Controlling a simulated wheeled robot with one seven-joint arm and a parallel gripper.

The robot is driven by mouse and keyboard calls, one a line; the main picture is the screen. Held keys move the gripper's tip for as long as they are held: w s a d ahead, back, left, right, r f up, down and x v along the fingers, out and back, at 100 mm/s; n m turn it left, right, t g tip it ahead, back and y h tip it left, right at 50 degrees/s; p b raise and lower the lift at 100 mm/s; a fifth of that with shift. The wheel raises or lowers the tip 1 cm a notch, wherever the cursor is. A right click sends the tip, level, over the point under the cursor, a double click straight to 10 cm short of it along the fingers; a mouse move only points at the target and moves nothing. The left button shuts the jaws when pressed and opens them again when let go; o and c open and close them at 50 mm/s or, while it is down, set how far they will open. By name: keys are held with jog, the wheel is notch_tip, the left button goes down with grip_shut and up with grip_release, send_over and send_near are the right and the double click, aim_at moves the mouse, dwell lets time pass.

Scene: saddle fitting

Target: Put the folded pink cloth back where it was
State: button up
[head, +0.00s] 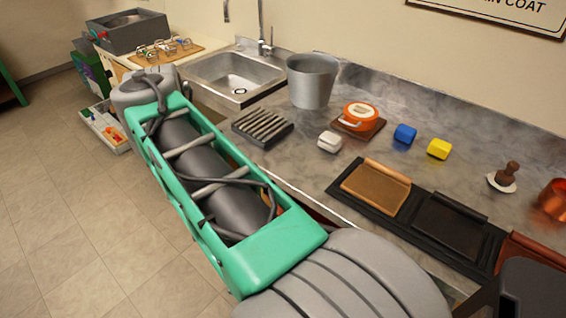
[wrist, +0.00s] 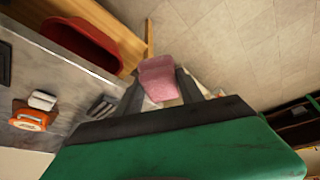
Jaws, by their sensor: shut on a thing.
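The folded pink cloth (wrist: 157,84) is held between the two dark fingers of my gripper (wrist: 160,76) in the wrist view. The gripper is shut on it, with pale floor behind the cloth. The cloth is off to the side of the metal worktop, near a wooden edge and a red tub (wrist: 85,42). In the head view neither the cloth nor my gripper shows; my own arm covers the front of the worktop there.
The metal worktop (head: 285,165) carries a grey bucket (head: 311,82), a slatted dark block (head: 262,128), a white block (head: 330,141), an orange tin (head: 361,115), a blue block (head: 404,133), a yellow block (head: 438,149) and leather pieces on a black mat (head: 341,197). A sink (head: 236,80) lies left. Tiled floor is open.

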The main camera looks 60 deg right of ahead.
jog(key=s+d+r+m+g, duration=0.1)
jog(key=s+d+m, duration=0.3)
jog(key=s, duration=0.4)
jog(key=s+d+r+m+g+h+p, duration=0.1)
jog(key=s+d+r+m+g, duration=0.1)
jog(key=s+d+m, duration=0.35)
jog(key=s+d+r+m+g, duration=0.1)
jog(key=s+d+m, duration=0.15)
jog(key=s, duration=0.65)
jog(key=b, duration=0.2)
send_over(310, 164)
jog(key=a, duration=0.1)
notch_tip(310, 164, down, 10)
jog(key=shift+w+a+f, duration=0.1)
jog(key=shift+w+a, duration=0.05)
jog(key=shift+f, duration=1.35)
jog(key=shift+f, duration=0.1)
jog(key=shift+f, duration=0.15)
jog(key=o, duration=1.3)
